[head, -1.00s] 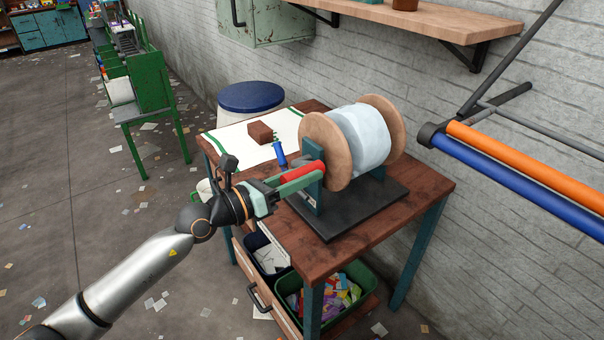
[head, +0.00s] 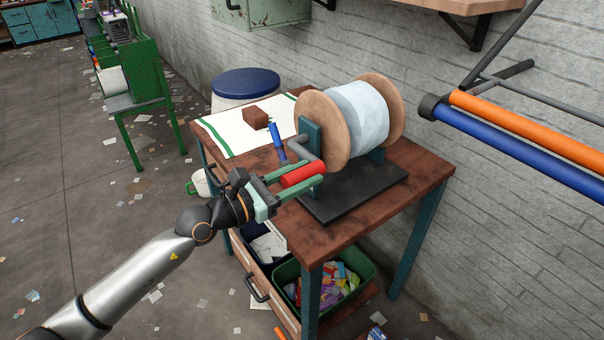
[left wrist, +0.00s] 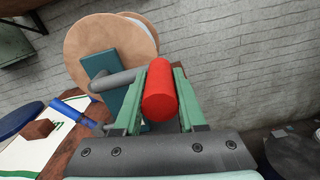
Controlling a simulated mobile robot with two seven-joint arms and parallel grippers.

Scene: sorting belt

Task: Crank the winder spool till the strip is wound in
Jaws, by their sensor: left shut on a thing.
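The winder spool has two tan wooden discs (head: 322,128) with a pale blue-white strip (head: 362,112) wound between them. It stands on a black base plate (head: 352,190) with teal uprights. A grey crank arm (head: 303,148) comes out on the spool's left side and ends in a red handle (head: 303,174). My left gripper (head: 297,177) is shut on the red handle, below the crank's axle. In the left wrist view the red handle (left wrist: 160,92) lies between the two green fingers. No loose strip end shows. My right gripper is not in view.
A brown block (head: 255,117) rests on a white mat (head: 222,125). Orange and blue bars (head: 515,145) jut in at right. Bins sit below the tabletop.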

